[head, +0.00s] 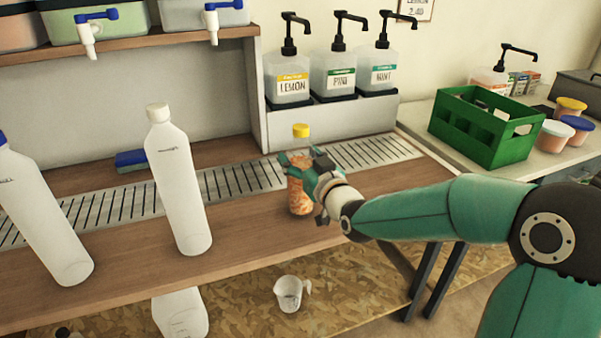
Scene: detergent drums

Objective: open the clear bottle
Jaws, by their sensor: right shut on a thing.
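The clear bottle (300,196) stands upright on the wooden counter in the head view, with orange tones showing through its body. A yellow cap (301,130) shows directly above it; the join between cap and neck is too small to make out. My right gripper (297,168) comes in from the right and is shut on the bottle around its upper body, below the cap. Its fingers hide part of the bottle. My left gripper is not in view.
Two white bottles (178,185) (38,220) stand to the left on the counter. A slotted metal drain (235,181) runs behind. Pump dispensers (333,75) stand at the back, a green crate (483,128) at right. A small measuring cup (289,294) is lower, in front.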

